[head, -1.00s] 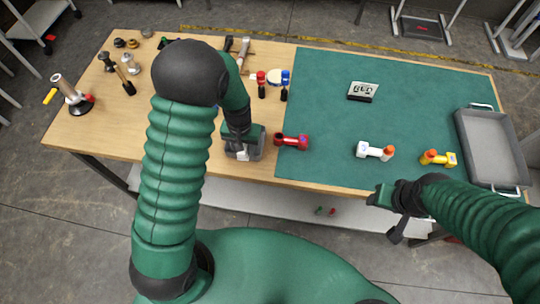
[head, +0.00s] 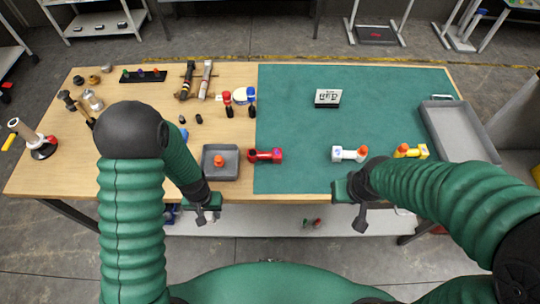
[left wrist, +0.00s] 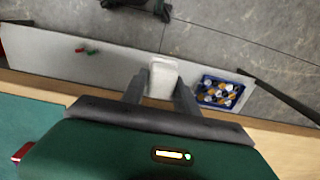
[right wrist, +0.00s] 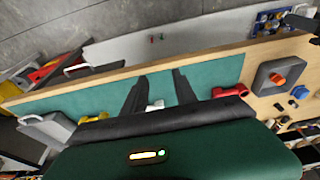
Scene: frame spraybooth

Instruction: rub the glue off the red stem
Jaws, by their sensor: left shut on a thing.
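The red stem (head: 265,155) lies on its side across the left edge of the green mat. No glue can be made out at this size. My left gripper (head: 205,216) is at the table's front edge, left of the stem and apart from it. In the left wrist view its fingers are shut on a small white block (left wrist: 163,78). My right gripper (right wrist: 155,82) is open and empty near the front edge of the mat.
A small grey tray (head: 232,174) with an orange piece stands left of the stem. A white stem (head: 343,154) and a yellow stem (head: 405,152) lie on the mat. The mat's middle is clear.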

